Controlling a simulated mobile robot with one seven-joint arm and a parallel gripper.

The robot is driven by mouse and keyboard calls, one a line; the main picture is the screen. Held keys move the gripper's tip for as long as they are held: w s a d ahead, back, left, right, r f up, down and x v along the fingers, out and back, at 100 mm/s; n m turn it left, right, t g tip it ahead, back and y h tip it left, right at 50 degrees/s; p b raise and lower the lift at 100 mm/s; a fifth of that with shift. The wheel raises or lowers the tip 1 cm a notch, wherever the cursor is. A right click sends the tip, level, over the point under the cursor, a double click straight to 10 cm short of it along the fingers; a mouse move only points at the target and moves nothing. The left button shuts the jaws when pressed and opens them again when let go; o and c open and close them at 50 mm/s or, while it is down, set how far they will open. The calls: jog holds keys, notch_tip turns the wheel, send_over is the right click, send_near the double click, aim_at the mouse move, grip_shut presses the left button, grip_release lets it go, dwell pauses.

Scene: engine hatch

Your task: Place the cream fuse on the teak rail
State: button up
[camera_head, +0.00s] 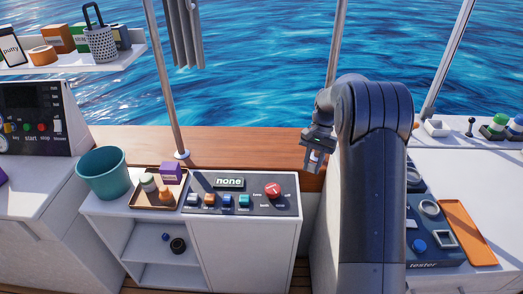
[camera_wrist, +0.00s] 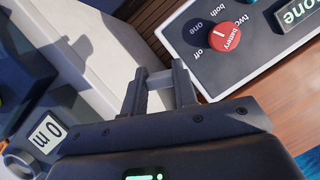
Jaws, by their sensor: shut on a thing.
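My gripper (camera_head: 317,158) is shut on a small pale block, which looks like the cream fuse (camera_wrist: 160,78). In the wrist view the fuse sits between the two fingertips (camera_wrist: 160,76), and the fingers hide its ends. In the head view it is a small light patch at the fingertips. The teak rail (camera_head: 240,150) is the brown wooden band along the back edge below the water. In the head view my gripper overlaps the rail's right part; its height above it is unclear. Wood also shows at the lower right of the wrist view (camera_wrist: 285,115).
A switch panel (camera_head: 250,206) with a red battery knob (camera_head: 273,190) lies left of my gripper. A brown tray (camera_head: 144,200) holds small parts and a purple box (camera_head: 170,172). A teal bucket (camera_head: 104,172) stands further left. A metal post (camera_head: 168,85) rises from the rail.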

jog(key=w+a+f+m+t+y, duration=0.1)
jog(key=w+a+f+m+t, duration=0.1)
jog(key=w+m, duration=0.35)
jog(key=w+a+f+m+t+y, duration=0.1)
jog(key=w+m+t+y, duration=0.1)
jog(key=w+m, duration=0.35)
jog(key=m+t+h, duration=0.3)
jog(key=m+t, duration=0.1)
jog(key=m, duration=1.1)
send_over(260, 157)
jog(key=s, duration=0.2)
jog(key=f, duration=0.8)
jog(key=shift+w+d+f, duration=0.2)
jog(key=shift+w+d, duration=0.05)
jog(key=shift+f, duration=2.05)
jog(key=o, duration=0.9)
jog(key=shift+f, duration=0.1)
jog(key=shift+o, duration=0.2)
jog(key=v, duration=1.2)
jog(key=shift+s, duration=0.2)
